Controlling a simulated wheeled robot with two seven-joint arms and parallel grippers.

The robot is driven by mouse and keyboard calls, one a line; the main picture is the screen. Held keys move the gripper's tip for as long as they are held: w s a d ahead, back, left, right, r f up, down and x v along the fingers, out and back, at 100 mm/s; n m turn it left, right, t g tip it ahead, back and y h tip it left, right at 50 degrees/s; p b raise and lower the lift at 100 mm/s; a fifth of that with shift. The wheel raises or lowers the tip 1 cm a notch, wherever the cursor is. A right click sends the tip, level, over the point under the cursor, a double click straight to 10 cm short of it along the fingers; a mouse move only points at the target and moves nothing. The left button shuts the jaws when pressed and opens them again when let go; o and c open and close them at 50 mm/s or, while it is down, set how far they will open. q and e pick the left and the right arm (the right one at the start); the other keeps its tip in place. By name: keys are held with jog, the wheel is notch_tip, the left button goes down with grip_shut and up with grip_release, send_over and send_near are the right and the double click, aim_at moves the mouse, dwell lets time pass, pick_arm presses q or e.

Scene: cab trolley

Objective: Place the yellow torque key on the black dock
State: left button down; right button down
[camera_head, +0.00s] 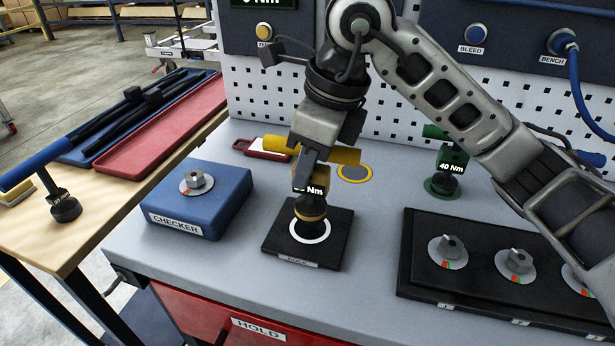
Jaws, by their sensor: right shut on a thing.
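The yellow torque key (311,206) is upright, with its dark round foot at the white ring on the black dock (275,243). Whether the foot rests on the dock or hovers just above it I cannot tell. Its yellow handle (346,155) sticks out to the right behind my gripper, and its number label is partly covered. My right gripper (306,180) comes from above and is shut on the yellow torque key. My left gripper is not in view.
A blue checker block (225,205) stands left of the dock. A black board with several hex nuts (420,270) lies to the right. A green 40 Nm key (446,165) stands behind it. A blue-handled key (65,207) stands on the wooden side table.

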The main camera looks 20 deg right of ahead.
aim_at(307, 191)
jog(key=shift+f, duration=1.35)
jog(key=shift+f, duration=0.25)
jog(key=c, duration=1.3)
grip_release()
jog(key=shift+o, duration=0.2)
jog(key=shift+r, duration=0.15)
jog(key=shift+r, duration=0.25)
jog(key=p+v, duration=0.1)
jog(key=v, duration=1)
jog(key=shift+s+r, duration=0.15)
jog(key=shift+r, duration=0.2)
